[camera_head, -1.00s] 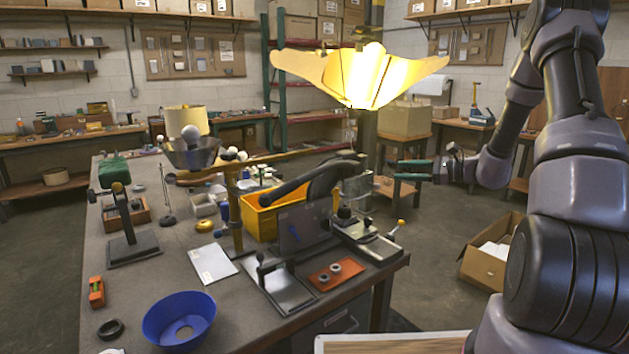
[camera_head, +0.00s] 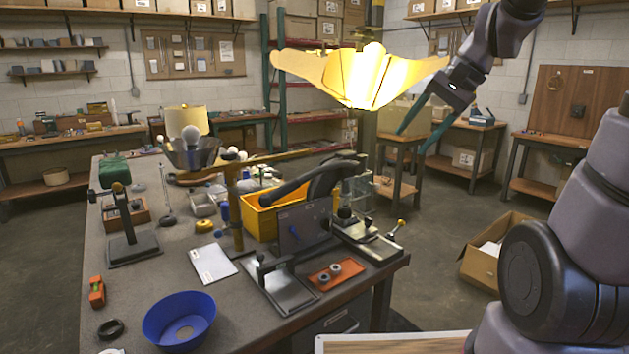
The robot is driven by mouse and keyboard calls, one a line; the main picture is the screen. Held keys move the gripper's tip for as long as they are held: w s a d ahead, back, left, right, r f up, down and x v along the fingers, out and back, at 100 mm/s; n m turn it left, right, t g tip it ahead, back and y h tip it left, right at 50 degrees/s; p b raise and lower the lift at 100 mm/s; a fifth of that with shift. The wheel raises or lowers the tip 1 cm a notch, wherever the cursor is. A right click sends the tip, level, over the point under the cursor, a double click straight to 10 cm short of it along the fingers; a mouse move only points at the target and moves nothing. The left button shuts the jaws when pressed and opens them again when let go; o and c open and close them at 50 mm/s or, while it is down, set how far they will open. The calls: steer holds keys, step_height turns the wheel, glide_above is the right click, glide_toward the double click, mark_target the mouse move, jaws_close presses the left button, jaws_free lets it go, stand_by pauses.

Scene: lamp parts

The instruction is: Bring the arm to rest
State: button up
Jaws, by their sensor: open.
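My gripper (camera_head: 420,130) is in the upper right of the head view, its two long fingers spread apart and pointing down and left. It is open and nothing shows between the fingers. It hangs in the air in front of the back table, right of and below the glowing lamp shade (camera_head: 375,76). I cannot tell the gap between the fingers and the shade. My arm rises at the right edge and leaves the top of the picture, so its middle part is hidden.
The workbench (camera_head: 130,280) carries a blue bowl (camera_head: 180,321), a yellow bin (camera_head: 262,217) and several lamp parts. A wooden table (camera_head: 404,140) stands behind my gripper. An open cardboard box (camera_head: 482,268) sits on the floor at right. The floor between is clear.

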steer(key=s+d+r+n+t+h, duration=0.3)
steer(key=s+d+r+t, duration=0.1)
steer(key=s, duration=0.5)
steer(key=shift+r+h, duration=0.35)
steer(key=shift+h, duration=0.05)
